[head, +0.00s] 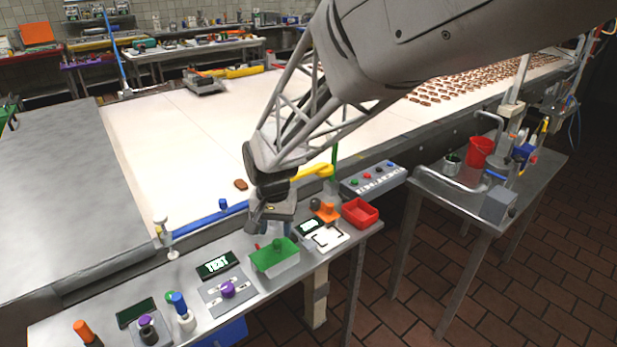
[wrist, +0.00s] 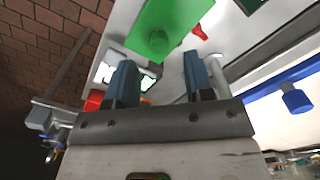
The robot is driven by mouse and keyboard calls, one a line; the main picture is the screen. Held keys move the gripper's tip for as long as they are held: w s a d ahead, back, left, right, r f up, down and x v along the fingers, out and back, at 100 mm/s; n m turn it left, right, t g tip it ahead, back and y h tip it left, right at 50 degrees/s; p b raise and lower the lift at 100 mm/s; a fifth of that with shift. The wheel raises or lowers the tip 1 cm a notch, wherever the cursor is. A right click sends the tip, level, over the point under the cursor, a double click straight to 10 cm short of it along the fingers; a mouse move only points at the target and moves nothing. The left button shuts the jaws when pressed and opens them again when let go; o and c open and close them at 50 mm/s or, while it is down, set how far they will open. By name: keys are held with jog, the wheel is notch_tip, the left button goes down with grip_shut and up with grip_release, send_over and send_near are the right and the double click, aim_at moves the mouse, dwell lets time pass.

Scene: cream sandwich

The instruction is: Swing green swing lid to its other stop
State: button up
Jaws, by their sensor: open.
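The green swing lid (head: 273,256) lies flat over a pale box (head: 285,273) on the metal side table, with a round green knob standing on its top. In the wrist view the lid (wrist: 178,22) is at the top, its knob (wrist: 160,41) pointing toward the camera. My gripper (wrist: 161,78) is open, its two dark blue fingers apart with nothing between them. In the head view my gripper (head: 254,225) hangs behind and just left of the lid, apart from it as far as I can tell. The lid's hinge is hidden.
A purple-knobbed plate (head: 240,301) stands left of the box. A white scale-like tray (head: 330,241), an orange-topped item (head: 326,210) and a red bin (head: 360,213) stand right. A red pointed piece (wrist: 200,32) is beside the lid. A blue rail (head: 205,223) runs behind.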

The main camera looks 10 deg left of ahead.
aim_at(277, 241)
jog(key=shift+f, duration=2.05)
grip_shut()
